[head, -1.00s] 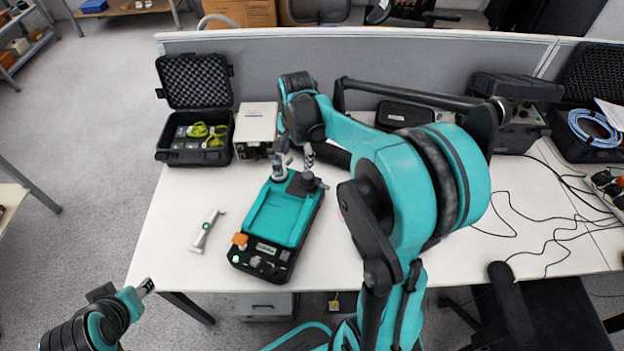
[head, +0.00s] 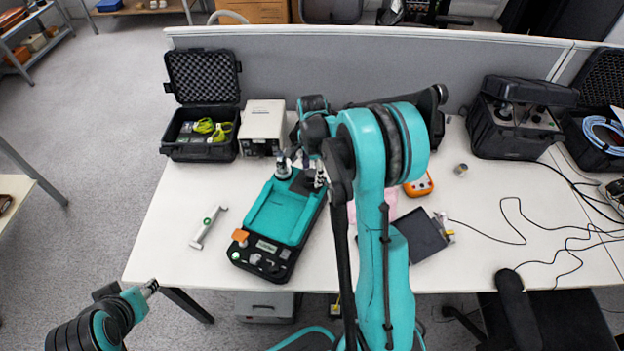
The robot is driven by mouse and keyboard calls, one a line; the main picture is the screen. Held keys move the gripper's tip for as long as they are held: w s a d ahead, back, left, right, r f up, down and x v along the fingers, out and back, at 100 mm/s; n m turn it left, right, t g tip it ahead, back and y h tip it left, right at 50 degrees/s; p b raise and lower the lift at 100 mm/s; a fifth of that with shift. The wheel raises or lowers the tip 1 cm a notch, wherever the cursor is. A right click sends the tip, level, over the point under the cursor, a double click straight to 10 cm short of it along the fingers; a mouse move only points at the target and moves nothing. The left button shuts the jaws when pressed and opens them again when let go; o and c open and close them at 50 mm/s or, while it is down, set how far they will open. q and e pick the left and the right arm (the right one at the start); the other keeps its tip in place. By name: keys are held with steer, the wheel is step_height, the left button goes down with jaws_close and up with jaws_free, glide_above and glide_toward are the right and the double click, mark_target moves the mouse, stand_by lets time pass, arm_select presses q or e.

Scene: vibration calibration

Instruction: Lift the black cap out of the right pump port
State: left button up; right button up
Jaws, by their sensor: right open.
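The teal pump unit (head: 278,213) with its black base lies on the white table, left of my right arm. Its ports are at the far end. A silver fitting (head: 283,169) stands at the left one. The right port is a dark patch (head: 302,183) beside my fingers; the black cap cannot be told apart from it clearly. My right gripper (head: 307,170) is open and pointed down over this far right corner, with the wrist hiding part of it. I cannot tell whether the fingers touch the cap. My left gripper (head: 150,287) is off the table's front left, away from the pump.
A white box unit (head: 262,127) and an open black case (head: 200,145) stand behind the pump. An orange meter (head: 419,186), a dark flat panel (head: 420,235) and a small metal cylinder (head: 461,170) lie right of my arm.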

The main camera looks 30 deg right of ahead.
steer(key=c, duration=1.3)
steer(key=shift+r+p, duration=0.4)
steer(key=shift+r, duration=0.15)
steer(key=r+p, duration=0.1)
steer(key=r, duration=0.1)
steer(key=s+r, duration=0.1)
steer(key=r, duration=0.1)
steer(key=shift+d+p, duration=0.2)
steer(key=shift+p, duration=0.15)
steer(key=shift+s+d+r+p, duration=0.6)
steer(key=shift+s+r+p, duration=0.4)
steer(key=shift+s+r, duration=0.65)
steer(key=shift+s+d+r+p, duration=0.65)
steer(key=shift+s+r+p, duration=0.3)
steer(key=shift+s+r, duration=0.7)
steer(key=shift+s+d+r+p, duration=0.6)
steer(key=shift+s+r+p, duration=0.4)
steer(key=shift+s+r, duration=0.65)
